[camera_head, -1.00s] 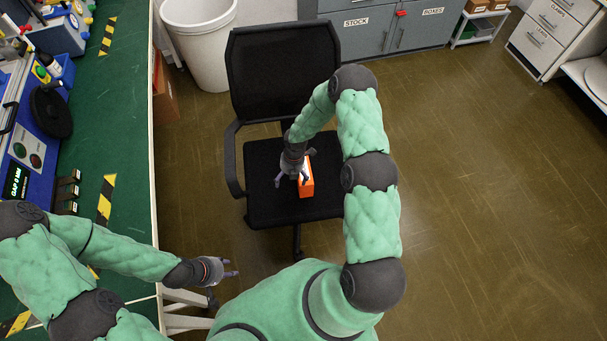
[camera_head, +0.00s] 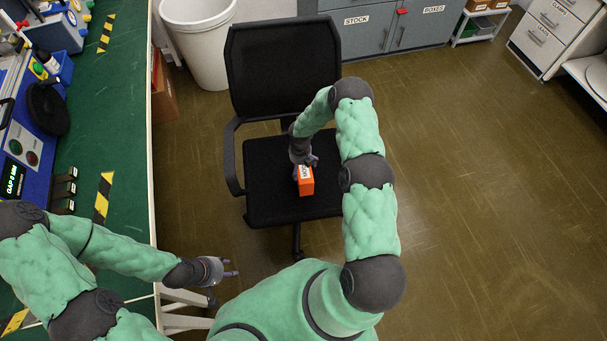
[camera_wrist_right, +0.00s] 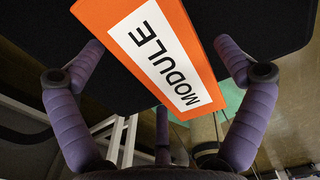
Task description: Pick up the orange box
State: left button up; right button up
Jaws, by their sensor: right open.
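The orange box (camera_head: 306,186) stands on the black seat of the office chair (camera_head: 265,196). It has a white label reading MODULE, clear in the right wrist view, where the box (camera_wrist_right: 182,40) fills the top middle. My right gripper (camera_head: 305,164) is open at the far side of the box in the head view. My left gripper (camera_head: 234,268) is open and empty beside the green workbench, away from the chair.
The chair's backrest (camera_head: 282,75) rises behind the seat, with an armrest (camera_head: 232,160) at left. The green workbench (camera_head: 125,150) with control equipment runs along the left. A white bin (camera_head: 200,45) and grey cabinets (camera_head: 385,32) stand behind. Floor at right is clear.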

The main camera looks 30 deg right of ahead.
notch_tip(320, 180, down, 4)
jog(key=shift+f+b, duration=0.25)
jog(key=shift+b, duration=0.4)
jog(key=c, duration=1.2)
jog(key=shift+r, duration=0.15)
jog(key=shift+c, duration=0.2)
